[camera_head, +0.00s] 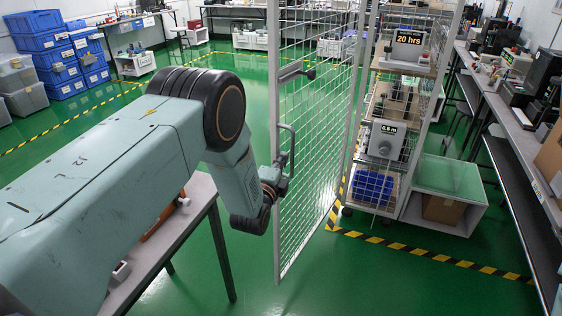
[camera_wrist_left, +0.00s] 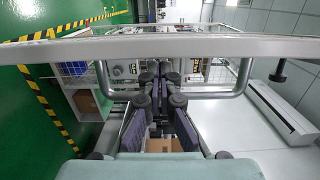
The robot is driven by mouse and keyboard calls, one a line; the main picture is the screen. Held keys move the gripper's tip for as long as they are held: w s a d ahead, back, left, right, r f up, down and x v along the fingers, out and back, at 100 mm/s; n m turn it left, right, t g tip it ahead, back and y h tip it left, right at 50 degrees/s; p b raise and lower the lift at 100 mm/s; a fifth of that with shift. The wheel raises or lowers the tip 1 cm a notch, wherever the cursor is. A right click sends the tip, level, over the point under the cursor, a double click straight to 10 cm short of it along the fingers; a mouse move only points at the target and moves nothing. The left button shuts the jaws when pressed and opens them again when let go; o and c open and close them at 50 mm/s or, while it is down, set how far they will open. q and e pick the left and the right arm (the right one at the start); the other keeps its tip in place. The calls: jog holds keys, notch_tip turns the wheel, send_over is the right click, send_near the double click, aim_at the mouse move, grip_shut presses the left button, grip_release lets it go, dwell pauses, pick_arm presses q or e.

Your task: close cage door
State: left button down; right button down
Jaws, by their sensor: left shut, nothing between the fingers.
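The cage door (camera_head: 276,110) is a tall grey-framed wire mesh panel. It stands swung open, away from the cage with shelves (camera_head: 397,190). A bent-bar handle (camera_head: 293,150) sits on its near edge, below a lever with a black knob (camera_head: 311,75). My left gripper (camera_head: 278,183) is at the lower end of the handle. In the left wrist view, its shut fingers (camera_wrist_left: 161,78) overlap the middle of the handle (camera_wrist_left: 215,95), with the door's frame (camera_wrist_left: 200,47) just beyond. The fingers hold nothing; contact with the handle cannot be told. My right gripper is not visible.
A table (camera_head: 205,200) stands under my left arm. Yellow-black tape (camera_head: 430,256) marks the green floor by the cage. A long bench (camera_head: 510,140) with equipment runs along the right. Blue crates (camera_head: 55,60) are stacked back left.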

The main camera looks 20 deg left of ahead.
pick_arm(q)
jog(key=w+a+b, duration=0.2)
jog(key=a, duration=0.7)
jog(key=w+a+b, duration=0.3)
jog(key=a, duration=0.5)
jog(key=shift+w+a+b, duration=0.25)
jog(key=shift+a+b, duration=0.1)
jog(key=shift+r, duration=0.15)
